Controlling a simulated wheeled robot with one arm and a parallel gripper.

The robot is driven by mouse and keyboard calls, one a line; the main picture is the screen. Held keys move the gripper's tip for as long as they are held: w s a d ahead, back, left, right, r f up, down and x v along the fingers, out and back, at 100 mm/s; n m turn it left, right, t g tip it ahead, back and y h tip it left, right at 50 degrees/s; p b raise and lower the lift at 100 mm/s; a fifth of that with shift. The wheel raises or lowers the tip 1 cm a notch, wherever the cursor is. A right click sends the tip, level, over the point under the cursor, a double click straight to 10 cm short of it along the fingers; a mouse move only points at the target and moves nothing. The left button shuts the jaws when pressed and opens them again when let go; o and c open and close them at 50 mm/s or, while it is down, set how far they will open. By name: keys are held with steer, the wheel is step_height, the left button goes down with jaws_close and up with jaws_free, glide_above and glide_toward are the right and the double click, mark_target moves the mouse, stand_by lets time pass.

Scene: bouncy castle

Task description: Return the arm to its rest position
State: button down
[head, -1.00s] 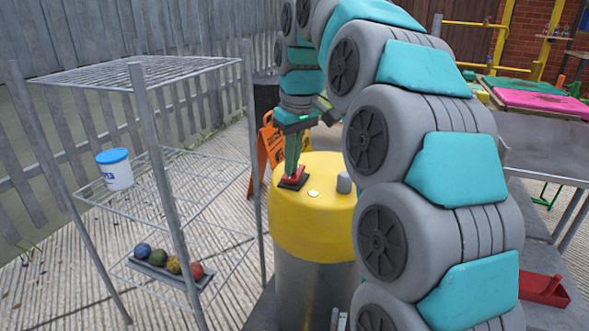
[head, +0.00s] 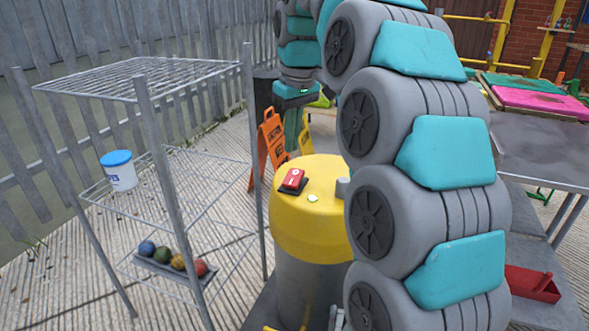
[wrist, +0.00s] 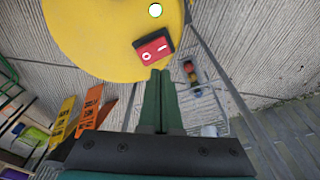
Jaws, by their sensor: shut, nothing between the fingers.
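My gripper (wrist: 158,75) is shut and empty, its two green fingers side by side in the wrist view. In the head view it hangs above and behind the yellow drum top, partly hidden by my own arm (head: 420,150). A red switch on a black base (head: 292,181) sits on the yellow drum top (head: 310,235). In the wrist view the red switch (wrist: 153,48) lies just beyond the fingertips, with a visible gap in the head view.
A wire rack (head: 140,78) stands at the left, holding a white bucket with a blue lid (head: 119,172) and several coloured balls (head: 170,258). Orange warning signs (head: 272,140) stand behind the drum. A table with a pink sheet (head: 545,103) is at the right.

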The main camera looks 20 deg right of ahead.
steer(key=shift+s, duration=0.1)
steer(key=s+f+m+g, duration=0.1)
steer(key=s+f, duration=0.6)
steer(key=s, duration=0.4)
steer(key=s+f+m+g, duration=0.1)
steer(key=s+f+m, duration=0.1)
steer(key=s+f, duration=0.6)
steer(key=s+f+m+g, duration=0.1)
steer(key=s+f, duration=0.6)
steer(key=s, duration=0.8)
steer(key=shift+s+f+m+h, duration=0.35)
steer(key=shift+s+m+h, duration=0.05)
